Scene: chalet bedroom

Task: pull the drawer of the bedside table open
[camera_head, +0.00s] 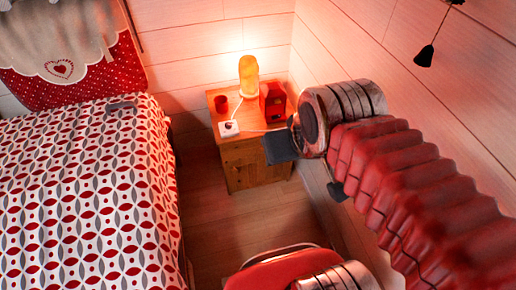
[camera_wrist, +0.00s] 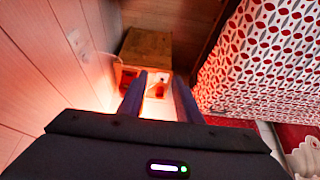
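The wooden bedside table (camera_head: 247,168) stands against the wall, right of the bed. In the head view its front looks flush, with no drawer visibly pulled out; the handle is too small to make out. My gripper (camera_head: 281,148) is in front of the table's right side in that picture, hiding part of it. In the wrist view my two fingers (camera_wrist: 158,76) are apart with nothing clearly between them; the lit tabletop lies beyond. The table's wooden front (camera_wrist: 147,44) shows above it in that view, turned upside down. I see no contact with the drawer.
On the table stand a lit yellow lamp (camera_head: 248,77), a red cup (camera_head: 221,104), a red box (camera_head: 272,100) and a white item (camera_head: 229,129) with a cord. Floor between is clear.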

